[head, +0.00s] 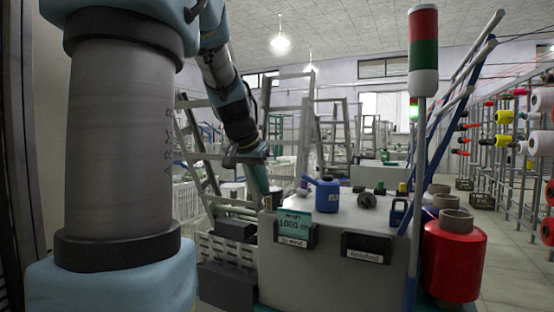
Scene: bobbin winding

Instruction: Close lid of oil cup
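My gripper (265,190) reaches down from the upper left to the left edge of the grey machine top (342,219). Its fingers are small and seen from the side, so I cannot tell whether they are open or shut. A blue can with a spout (327,196) stands upright on the machine top, right of my gripper and apart from it. Small fittings lie around it, including a dark round one (367,201). I cannot make out which of these is the oil cup or how its lid stands; my gripper may hide part of it.
A display reading 1000 m (295,226) and a dark labelled bin (366,247) are on the machine front. A red-green signal post (423,55) rises at right, beside a big red spool (454,262). A blue padlock-shaped item (398,213) sits near the right edge.

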